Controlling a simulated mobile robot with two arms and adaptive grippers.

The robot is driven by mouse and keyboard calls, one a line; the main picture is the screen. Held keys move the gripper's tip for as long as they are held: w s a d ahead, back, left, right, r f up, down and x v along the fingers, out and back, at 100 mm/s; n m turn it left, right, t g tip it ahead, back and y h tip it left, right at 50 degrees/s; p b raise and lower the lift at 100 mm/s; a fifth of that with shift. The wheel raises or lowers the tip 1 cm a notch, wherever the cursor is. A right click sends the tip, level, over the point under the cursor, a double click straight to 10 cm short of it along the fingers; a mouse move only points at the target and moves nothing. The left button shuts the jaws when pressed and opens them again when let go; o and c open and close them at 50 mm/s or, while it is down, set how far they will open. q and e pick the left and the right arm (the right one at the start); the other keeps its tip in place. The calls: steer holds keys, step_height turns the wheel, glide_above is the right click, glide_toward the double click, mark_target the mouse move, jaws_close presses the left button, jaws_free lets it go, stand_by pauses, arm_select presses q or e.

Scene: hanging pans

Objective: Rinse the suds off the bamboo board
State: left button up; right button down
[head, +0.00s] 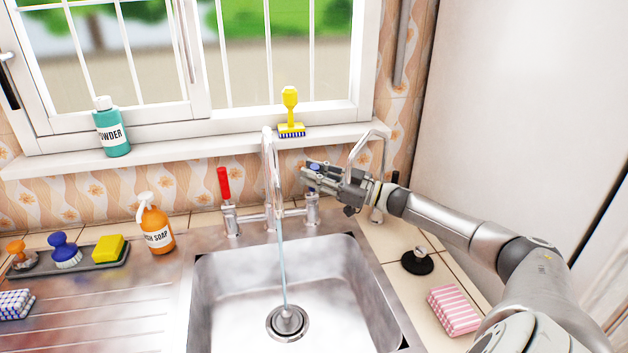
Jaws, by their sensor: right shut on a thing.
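My right gripper (316,174) reaches in from the right and is shut on the blue tap handle (314,168), of which only a small bit shows between the fingers. The tall chrome faucet (270,165) stands behind the sink. A thin stream of water (282,262) falls from it to the drain (287,322). The red tap handle (223,184) stands upright on the left side of the faucet. The steel sink (225,290) holds no board. I see no bamboo board and no suds in this view. My left gripper is not in view.
A soap bottle (156,225) and a tray with brushes and a yellow sponge (108,248) stand left of the sink. A small second spout (369,140), a black stopper (417,262) and a pink striped sponge (454,309) are at right. A yellow brush (290,108) stands on the sill.

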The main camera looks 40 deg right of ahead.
steer(key=c, duration=1.3)
jaws_free()
steer(key=v, duration=1.2)
steer(key=shift+d, duration=0.1)
steer(key=shift+f, duration=0.15)
